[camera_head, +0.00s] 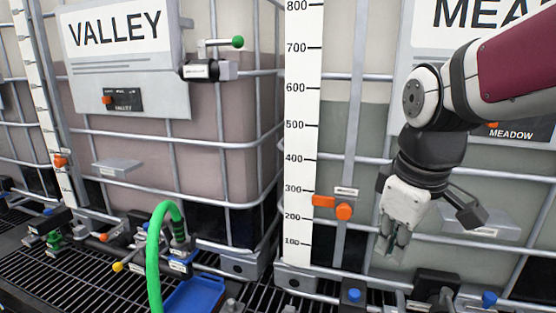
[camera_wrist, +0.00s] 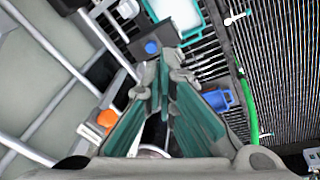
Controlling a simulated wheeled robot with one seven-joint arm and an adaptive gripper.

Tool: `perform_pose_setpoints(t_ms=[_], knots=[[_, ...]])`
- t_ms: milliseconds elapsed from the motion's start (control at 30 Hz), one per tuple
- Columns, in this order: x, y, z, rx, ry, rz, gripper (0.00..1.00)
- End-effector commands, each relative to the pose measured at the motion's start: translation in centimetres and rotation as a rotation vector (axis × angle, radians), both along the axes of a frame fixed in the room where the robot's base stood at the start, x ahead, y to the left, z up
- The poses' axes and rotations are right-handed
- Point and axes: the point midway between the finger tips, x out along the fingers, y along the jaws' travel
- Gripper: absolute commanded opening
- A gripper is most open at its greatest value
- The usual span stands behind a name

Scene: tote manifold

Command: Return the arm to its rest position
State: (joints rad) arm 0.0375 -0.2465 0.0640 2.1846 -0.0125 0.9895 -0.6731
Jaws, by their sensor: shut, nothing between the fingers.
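My arm comes in from the right edge of the head view, in front of the MEADOW tote (camera_head: 355,130). My gripper (camera_head: 386,254) hangs pointing down before that tote's lower cage bars, right of the white level scale (camera_head: 301,130). Its fingers are together and hold nothing. In the wrist view my gripper (camera_wrist: 160,85) shows its long teal-padded fingers converging at the tips. The orange marker (camera_head: 344,211) on the bar beside the scale is left of my gripper; an orange piece (camera_wrist: 106,118) also shows in the wrist view.
The VALLEY tote (camera_head: 225,120) stands at left with a green-tipped valve handle (camera_head: 238,42). A green hose (camera_head: 153,265) arches over a blue tray (camera_head: 195,294). Valves with blue caps (camera_head: 354,295) sit low near my gripper. Dark grating (camera_head: 70,275) covers the floor.

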Motion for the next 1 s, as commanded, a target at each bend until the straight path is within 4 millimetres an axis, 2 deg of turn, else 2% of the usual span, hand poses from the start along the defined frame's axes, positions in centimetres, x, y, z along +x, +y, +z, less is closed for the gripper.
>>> perform_pose_setpoints(t_ms=[33,200,400,600,1000], knots=[[-1.5,-0.1,0.6,0.016,-0.036,-0.07,0.0],[-6.1,-0.4,1.3,0.1,-0.143,-0.331,0.0],[-9.8,-0.7,1.1,0.205,-0.23,-0.563,0.0],[-11.1,-0.7,0.7,0.255,-0.261,-0.656,0.0],[-11.2,-0.7,0.7,0.257,-0.261,-0.661,0.0]])
